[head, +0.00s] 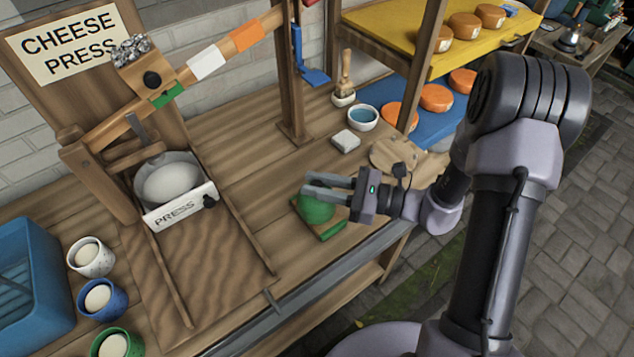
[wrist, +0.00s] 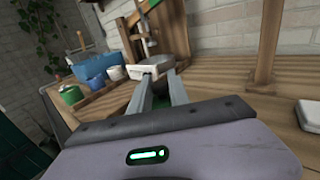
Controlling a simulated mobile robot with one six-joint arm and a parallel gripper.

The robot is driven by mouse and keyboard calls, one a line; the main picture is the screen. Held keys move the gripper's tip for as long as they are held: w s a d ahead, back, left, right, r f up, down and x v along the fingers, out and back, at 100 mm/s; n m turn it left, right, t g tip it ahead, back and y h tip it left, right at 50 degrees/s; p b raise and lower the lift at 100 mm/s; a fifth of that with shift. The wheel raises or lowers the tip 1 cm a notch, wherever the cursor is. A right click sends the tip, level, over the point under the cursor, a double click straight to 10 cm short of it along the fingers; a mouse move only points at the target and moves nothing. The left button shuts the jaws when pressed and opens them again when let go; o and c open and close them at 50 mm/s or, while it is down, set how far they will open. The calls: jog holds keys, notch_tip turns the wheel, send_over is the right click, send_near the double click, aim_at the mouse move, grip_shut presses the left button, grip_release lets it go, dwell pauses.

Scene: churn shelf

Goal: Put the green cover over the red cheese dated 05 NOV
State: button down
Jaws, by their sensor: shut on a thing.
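The green cover (head: 317,209) is a small dome on the wooden bench near its front edge, beside a flat green strip (head: 333,231). My gripper (head: 308,186) is shut on the top of the cover, reaching in from the right. Its fingers also show in the wrist view (wrist: 161,80), where they hide most of the cover. Red-orange cheeses sit on a blue lower shelf, including one in the middle (head: 436,98). More orange cheeses (head: 465,26) stand on the yellow upper shelf. No date is readable.
A cheese press with a white-fronted tub (head: 180,206) stands left. White, blue and green cups (head: 108,298) and a blue crate (head: 35,285) are further left. Shelf posts stand nearby.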

jog(key=shift+f, duration=0.25)
jog(key=c, duration=1.1)
grip_release()
jog(key=shift+c, duration=0.2)
jog(key=shift+d, duration=0.1)
